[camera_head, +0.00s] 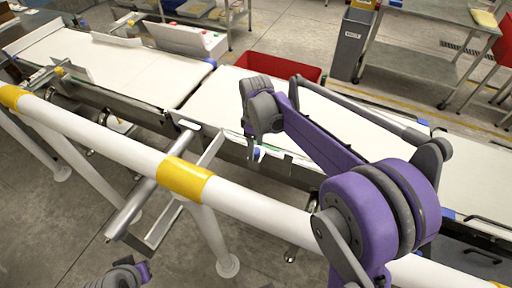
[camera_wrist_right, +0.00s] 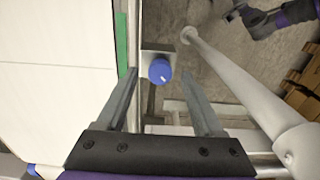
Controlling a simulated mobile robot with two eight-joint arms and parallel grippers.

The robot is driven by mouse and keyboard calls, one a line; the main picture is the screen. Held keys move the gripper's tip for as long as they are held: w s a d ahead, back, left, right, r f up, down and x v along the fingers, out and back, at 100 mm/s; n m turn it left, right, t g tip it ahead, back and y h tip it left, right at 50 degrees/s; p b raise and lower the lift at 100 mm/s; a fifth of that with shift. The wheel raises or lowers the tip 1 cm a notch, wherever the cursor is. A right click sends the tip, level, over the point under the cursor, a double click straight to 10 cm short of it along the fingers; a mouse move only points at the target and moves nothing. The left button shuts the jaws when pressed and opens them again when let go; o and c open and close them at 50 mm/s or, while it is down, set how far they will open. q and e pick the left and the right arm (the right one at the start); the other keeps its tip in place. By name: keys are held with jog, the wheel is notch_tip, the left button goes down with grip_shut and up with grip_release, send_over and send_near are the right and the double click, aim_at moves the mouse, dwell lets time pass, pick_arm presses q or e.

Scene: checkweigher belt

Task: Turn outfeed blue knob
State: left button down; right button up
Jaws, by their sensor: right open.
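The blue knob (camera_wrist_right: 160,71) with a pale pointer mark sits on a small metal bracket beside the conveyor edge in the right wrist view. My right gripper (camera_wrist_right: 159,76) is open, with one finger on each side of the knob's line in this view. I cannot tell whether the fingers touch it or how far above it they are.
A white rail with yellow bands (camera_head: 125,149) runs in front of the belts (camera_head: 215,105). A green strip (camera_wrist_right: 122,45) lies along the belt edge near the knob. A red bin (camera_head: 298,73) and a grey waste bin (camera_head: 351,42) stand beyond the belt.

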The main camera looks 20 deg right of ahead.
jog(key=shift+f, duration=0.5)
grip_shut()
jog(key=n, duration=0.8)
jog(key=shift+n+b, duration=0.3)
dwell(0.7)
